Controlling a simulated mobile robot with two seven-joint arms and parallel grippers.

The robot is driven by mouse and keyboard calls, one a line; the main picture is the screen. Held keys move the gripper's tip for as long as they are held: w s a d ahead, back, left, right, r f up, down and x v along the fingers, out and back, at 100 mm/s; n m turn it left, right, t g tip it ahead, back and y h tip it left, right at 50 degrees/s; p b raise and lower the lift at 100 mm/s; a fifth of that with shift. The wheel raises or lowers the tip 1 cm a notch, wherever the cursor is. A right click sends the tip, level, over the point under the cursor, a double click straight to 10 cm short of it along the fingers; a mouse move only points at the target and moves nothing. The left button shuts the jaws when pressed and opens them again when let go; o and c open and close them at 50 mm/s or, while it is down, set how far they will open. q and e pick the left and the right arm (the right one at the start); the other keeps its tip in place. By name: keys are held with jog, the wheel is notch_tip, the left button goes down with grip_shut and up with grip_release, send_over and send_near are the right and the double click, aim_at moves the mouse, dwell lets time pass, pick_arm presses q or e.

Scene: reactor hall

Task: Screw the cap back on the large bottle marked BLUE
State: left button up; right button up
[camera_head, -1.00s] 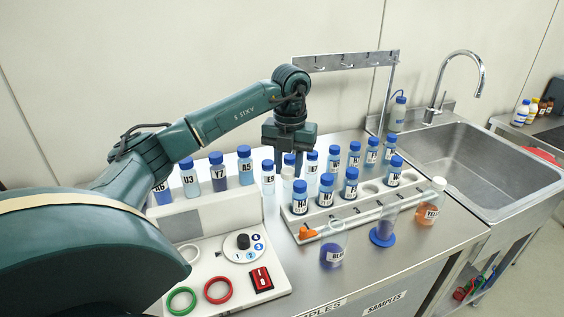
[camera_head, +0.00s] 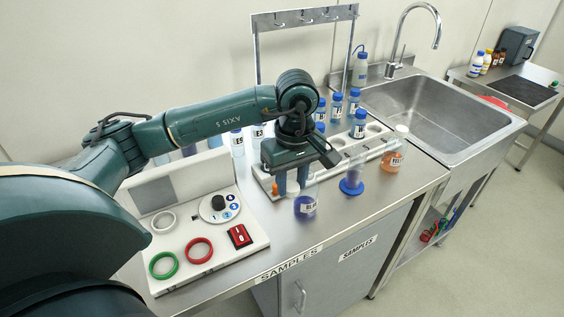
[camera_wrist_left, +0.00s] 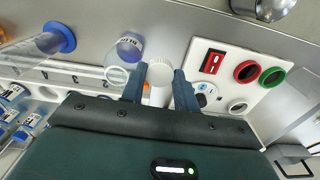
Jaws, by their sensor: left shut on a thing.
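The large bottle marked BLUE (camera_head: 305,206) stands upright and open on the steel bench, in front of the rack, with blue-violet liquid inside. It also shows in the left wrist view (camera_wrist_left: 130,48), its round mouth facing the camera. My left gripper (camera_head: 292,188) points down just left of and behind the bottle. In the left wrist view its fingers (camera_wrist_left: 159,88) are shut on a white ribbed cap (camera_wrist_left: 158,74), beside the bottle's mouth and apart from it. In the head view the cap is hard to make out between the fingers. My right gripper is not in view.
A measuring cylinder with a blue base (camera_head: 351,187) stands right of the bottle, then a white-capped orange bottle (camera_head: 394,152). A white rack (camera_head: 345,152) of blue-capped bottles lies behind. A control panel (camera_head: 205,236) is at left. The bench front is clear.

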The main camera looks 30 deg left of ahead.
pick_arm(q)
jog(key=s+d+f+m+b, duration=0.3)
jog(key=s+d+f+m, duration=0.1)
jog(key=m, duration=0.8)
jog(key=shift+s+d+f, duration=0.2)
jog(key=shift+d, duration=0.35)
